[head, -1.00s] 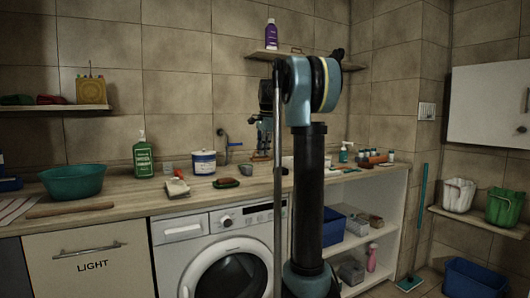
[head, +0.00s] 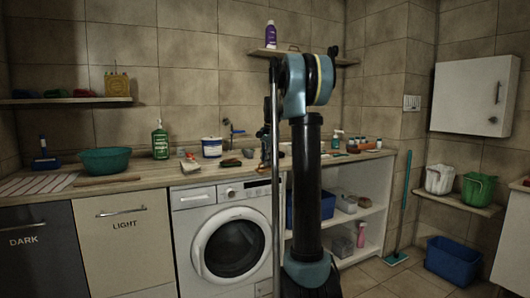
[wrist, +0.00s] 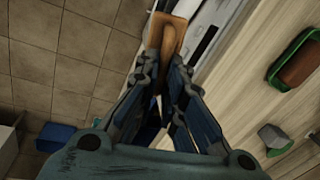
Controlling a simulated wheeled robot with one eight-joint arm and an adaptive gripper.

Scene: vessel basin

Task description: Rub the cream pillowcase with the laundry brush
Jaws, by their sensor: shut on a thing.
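In the wrist view my gripper (wrist: 164,68) is shut on a brown wooden piece, which looks like the laundry brush (wrist: 167,32). Its handle runs between the fingertips, and a flat tan part shows beyond them; no bristles can be made out. In the head view my own arm mostly hides the gripper and what it holds. I cannot pick out the cream pillowcase for certain. A small pale item (head: 189,164) lies on the counter above the washing machine, but it is too small to identify.
The wooden counter (head: 146,183) holds a green basin (head: 106,160), a green bottle (head: 160,140), a white-and-blue tub (head: 212,147) and a green dish with brown soap (wrist: 296,58). The washing machine (head: 230,195) stands below. Bare tiled floor shows at right, near a blue bin (head: 454,260).

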